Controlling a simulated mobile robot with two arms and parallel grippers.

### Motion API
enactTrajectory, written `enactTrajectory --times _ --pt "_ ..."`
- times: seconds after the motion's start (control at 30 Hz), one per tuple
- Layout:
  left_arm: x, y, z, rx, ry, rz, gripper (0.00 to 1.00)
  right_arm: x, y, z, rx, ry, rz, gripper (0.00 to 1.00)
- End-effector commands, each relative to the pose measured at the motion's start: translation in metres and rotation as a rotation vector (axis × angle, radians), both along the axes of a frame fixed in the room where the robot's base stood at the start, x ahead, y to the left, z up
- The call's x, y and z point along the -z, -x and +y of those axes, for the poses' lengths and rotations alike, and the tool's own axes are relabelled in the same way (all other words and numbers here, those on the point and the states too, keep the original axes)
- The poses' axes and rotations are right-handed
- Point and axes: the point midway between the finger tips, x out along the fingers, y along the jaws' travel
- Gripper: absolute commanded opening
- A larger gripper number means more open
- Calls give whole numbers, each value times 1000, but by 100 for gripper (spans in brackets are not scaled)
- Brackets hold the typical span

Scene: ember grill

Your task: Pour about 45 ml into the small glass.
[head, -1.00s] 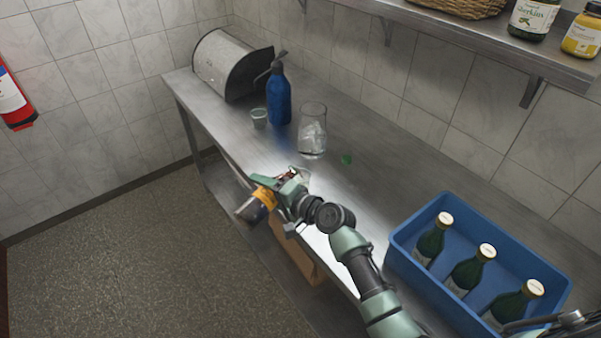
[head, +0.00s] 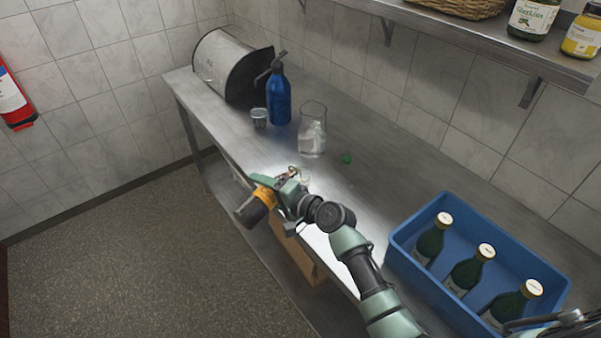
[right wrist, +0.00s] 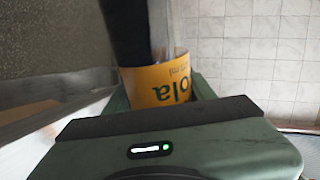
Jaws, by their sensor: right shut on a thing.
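My right gripper (head: 278,188) is shut on a dark bottle with an orange label (head: 264,196), at the front edge of the counter. The bottle is tilted, its dark end (head: 248,214) pointing down to the left, out over the floor side. The right wrist view shows the label (right wrist: 160,84) with the letters "ola". I cannot tell the liquid level. A small clear glass (head: 259,119) stands upright further back on the counter, apart from the gripper. A larger glass (head: 312,142) with ice-like pieces stands to its right.
A blue spray-type bottle (head: 279,100) stands close behind the small glass. A rounded metal bin (head: 222,62) is at the far left end. A blue crate (head: 402,240) with green bottles is at right.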

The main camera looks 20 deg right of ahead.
Motion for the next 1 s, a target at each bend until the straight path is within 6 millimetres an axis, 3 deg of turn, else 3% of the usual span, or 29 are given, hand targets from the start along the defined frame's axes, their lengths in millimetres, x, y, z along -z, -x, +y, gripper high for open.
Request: enactTrajectory --times 0.3,0.47,0.57,1.0 --pt "0 0 0 0 0 0 80 -2 -1 0 1 -5 0 0" --pt "42 0 0 0 0 0 80 33 3 4 0 162 -117 0" --pt "31 1 -1 0 1 1 80 15 0 1 1 254 -184 0" --pt "30 0 -1 0 1 1 80 6 -3 -4 2 366 -262 0"
